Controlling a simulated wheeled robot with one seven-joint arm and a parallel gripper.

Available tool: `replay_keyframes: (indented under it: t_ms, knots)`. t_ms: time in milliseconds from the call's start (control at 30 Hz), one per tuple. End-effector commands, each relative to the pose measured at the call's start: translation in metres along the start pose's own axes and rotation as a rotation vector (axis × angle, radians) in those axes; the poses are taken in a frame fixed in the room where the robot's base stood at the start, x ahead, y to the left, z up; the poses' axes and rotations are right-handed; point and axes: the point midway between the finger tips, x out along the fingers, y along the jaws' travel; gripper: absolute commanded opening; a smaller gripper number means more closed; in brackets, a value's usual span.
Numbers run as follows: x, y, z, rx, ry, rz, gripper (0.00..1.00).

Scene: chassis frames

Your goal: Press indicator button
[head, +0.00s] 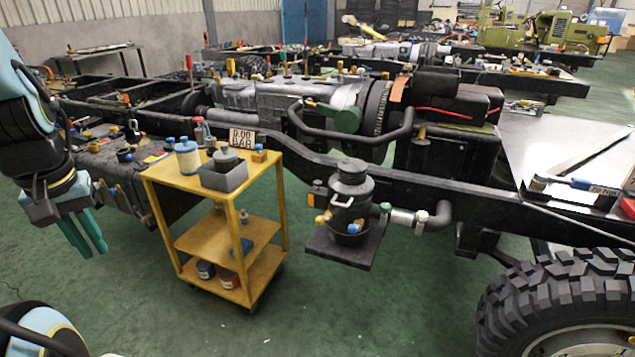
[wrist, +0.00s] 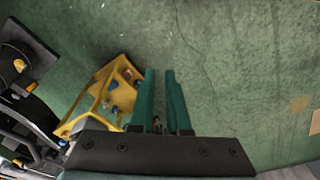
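The pressure sign reading "0.00 BAR" (head: 242,138) stands at the back edge of the yellow cart's top (head: 180,182). Next to it is a small orange block with a blue top (head: 259,154); I cannot tell whether this is the indicator button. My gripper (head: 92,252), with teal fingers pointing down, hangs left of the cart and apart from it. In the wrist view, my gripper (wrist: 160,72) has a narrow empty gap between its fingers. The yellow cart (wrist: 82,112) shows left of the fingers.
A grey box (head: 223,178) and a blue-white canister (head: 187,158) stand on the cart. A black filter canister (head: 351,205) sits right of it, on the truck chassis side. A large tyre (head: 560,300) is at the lower right. Green floor is clear before the cart.

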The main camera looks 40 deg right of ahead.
Motion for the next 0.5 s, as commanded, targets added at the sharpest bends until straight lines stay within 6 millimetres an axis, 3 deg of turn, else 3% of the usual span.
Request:
replay_keyframes:
  t_ms: [100, 500]
  knots:
    - [0.0000, 0.0000, 0.0000, 0.000, 0.000, 0.000, 0.00]
    - [0.0000, 0.0000, 0.0000, 0.000, 0.000, 0.000, 0.00]
